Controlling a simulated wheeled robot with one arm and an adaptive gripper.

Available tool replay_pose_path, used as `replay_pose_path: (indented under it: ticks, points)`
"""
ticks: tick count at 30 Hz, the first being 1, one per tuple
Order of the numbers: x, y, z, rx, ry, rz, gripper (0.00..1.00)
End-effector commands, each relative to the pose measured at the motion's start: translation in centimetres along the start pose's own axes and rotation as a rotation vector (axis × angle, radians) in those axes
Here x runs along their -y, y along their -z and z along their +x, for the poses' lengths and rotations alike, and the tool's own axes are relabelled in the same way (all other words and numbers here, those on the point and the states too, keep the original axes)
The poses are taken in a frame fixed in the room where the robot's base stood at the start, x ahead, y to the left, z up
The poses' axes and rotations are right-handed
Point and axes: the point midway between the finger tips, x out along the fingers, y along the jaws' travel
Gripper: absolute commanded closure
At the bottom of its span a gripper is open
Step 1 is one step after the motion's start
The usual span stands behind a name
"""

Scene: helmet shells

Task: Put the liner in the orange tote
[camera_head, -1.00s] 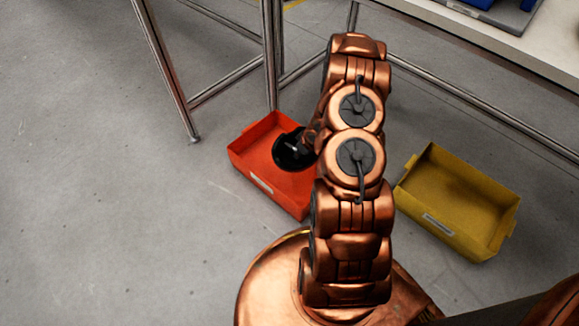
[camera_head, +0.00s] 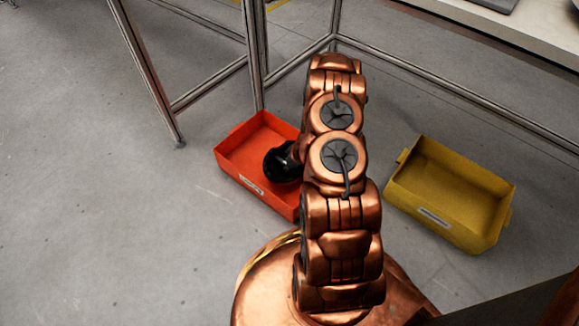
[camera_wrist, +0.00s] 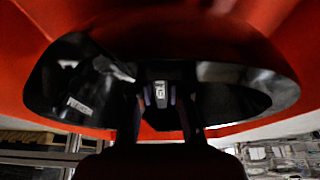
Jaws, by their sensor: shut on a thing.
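The liner (camera_head: 279,162) is a glossy black bowl-shaped piece. In the head view it shows tilted, over or inside the orange tote (camera_head: 236,165), left of my arm. In the wrist view the liner (camera_wrist: 95,85) spans most of the width in front of my gripper (camera_wrist: 160,108), with the tote's orange-red surface (camera_wrist: 280,30) around it. My gripper's two dark fingers are shut on the liner near its middle, by a small pale patch. In the head view my arm hides the gripper and the tote's right part. I cannot tell whether the liner touches the tote's floor.
A yellow tote (camera_head: 450,190) stands empty on the floor, right of my arm. Metal table legs (camera_head: 254,60) rise just behind the orange tote. A pale worktop (camera_head: 500,28) is at the upper right. The grey floor at the left is clear.

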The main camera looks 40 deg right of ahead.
Motion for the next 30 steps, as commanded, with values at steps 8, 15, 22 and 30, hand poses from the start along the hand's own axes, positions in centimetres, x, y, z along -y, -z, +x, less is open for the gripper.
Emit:
replay_pose_path:
  ticks: [8, 15, 22, 30]
  points:
    - [0.0, -0.1, 0.2, 0.000, 0.000, 0.001, 0.71]
    - [0.0, -0.1, 0.2, 0.000, 0.000, 0.000, 0.59]
    - [0.0, 0.0, 0.1, 0.000, 0.000, 0.000, 0.59]
    - [0.0, 0.1, -3.4, 0.000, 0.001, 0.002, 0.59]
